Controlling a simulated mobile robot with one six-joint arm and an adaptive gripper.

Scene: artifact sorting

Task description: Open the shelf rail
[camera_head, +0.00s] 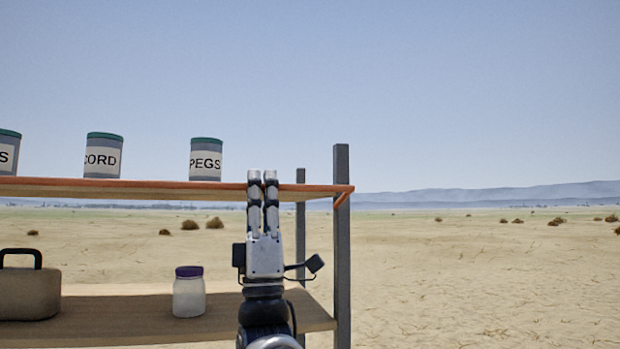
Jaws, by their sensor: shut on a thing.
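The shelf rail (130,183) is a thin orange bar along the front edge of the upper shelf. It runs from the left edge of the view to the right-hand post, where a short orange piece (342,201) slants down. My gripper (262,178) points upward at the rail, near its right end. Its two fingers are close together and shut on the rail, with the tips just above the bar. The fingers hide the part of the rail between them.
Cans labelled PEGS (206,160) and CORD (103,156), and a partly cut-off can (8,152), stand on the upper shelf. A purple-lidded jar (188,294) and a tan case (30,293) stand on the lower shelf (110,322). Right of the grey post (342,260) is open sand.

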